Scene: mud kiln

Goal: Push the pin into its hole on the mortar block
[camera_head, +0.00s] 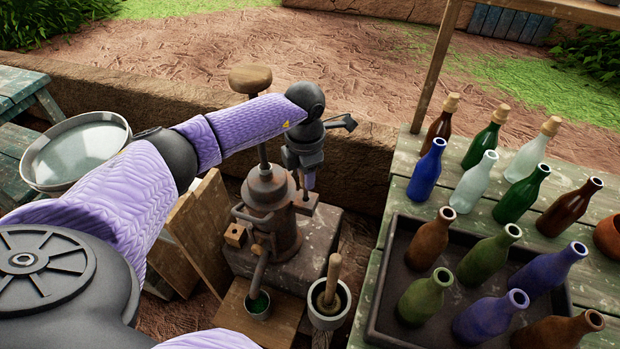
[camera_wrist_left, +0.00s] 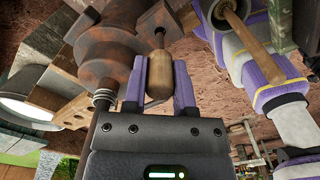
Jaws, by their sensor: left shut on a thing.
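My left gripper (camera_head: 309,182) points down beside the rusty iron pump. In the left wrist view its two purple fingers (camera_wrist_left: 159,85) are shut on the wooden handle of the pin (camera_wrist_left: 159,75). The pin's thin metal shank leads from the handle toward a small wooden block (camera_wrist_left: 156,20) beside the pump body. I cannot tell how deep the shank sits in the hole. My right gripper cannot be made out.
The pump (camera_head: 268,200) stands on a stone base close left of the gripper. A white mortar (camera_head: 329,312) with a wooden pestle stands in front. A bottle tray (camera_head: 372,318) on a green table is at right. A low mud wall (camera_head: 350,150) runs behind.

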